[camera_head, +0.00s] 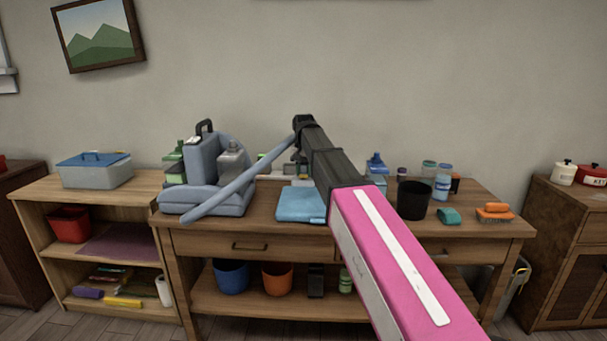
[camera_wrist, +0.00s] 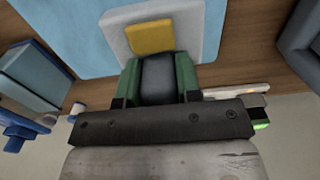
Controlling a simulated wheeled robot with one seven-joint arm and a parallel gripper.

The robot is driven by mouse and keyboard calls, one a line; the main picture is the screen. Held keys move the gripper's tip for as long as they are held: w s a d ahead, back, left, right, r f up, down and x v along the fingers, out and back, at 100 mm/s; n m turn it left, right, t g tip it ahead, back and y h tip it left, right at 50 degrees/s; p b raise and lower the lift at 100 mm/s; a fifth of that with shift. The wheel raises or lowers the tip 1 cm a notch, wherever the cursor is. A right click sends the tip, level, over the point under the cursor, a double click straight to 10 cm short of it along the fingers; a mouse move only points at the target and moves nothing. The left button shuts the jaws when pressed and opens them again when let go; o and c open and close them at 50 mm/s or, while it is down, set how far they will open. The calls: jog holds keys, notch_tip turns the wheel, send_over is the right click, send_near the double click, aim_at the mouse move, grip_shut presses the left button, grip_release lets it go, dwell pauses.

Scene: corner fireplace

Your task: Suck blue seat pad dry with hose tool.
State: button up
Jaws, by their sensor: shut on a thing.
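The light blue seat pad (camera_head: 300,204) lies flat near the front of the table, left of my forearm. It also fills the upper left of the wrist view (camera_wrist: 75,30). My gripper (camera_wrist: 158,85) is shut on a dark grey grip of the hose tool (camera_wrist: 157,78), between green finger pads. The tool's pale grey head with a yellow block (camera_wrist: 150,37) shows over the blue pad; I cannot tell whether it touches. The grey-blue suction machine (camera_head: 203,160) stands on the left of the table. A grey-blue hose (camera_head: 240,182) slants up towards my gripper.
On the wooden table (camera_head: 290,238), a black cup (camera_head: 413,200), a green sponge (camera_head: 449,216) and an orange brush (camera_head: 494,211) stand right of my arm. Several bottles stand behind. A lidded box (camera_head: 95,172) sits on the left shelf.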

jog(key=shift+r, duration=1)
dwell(0.3)
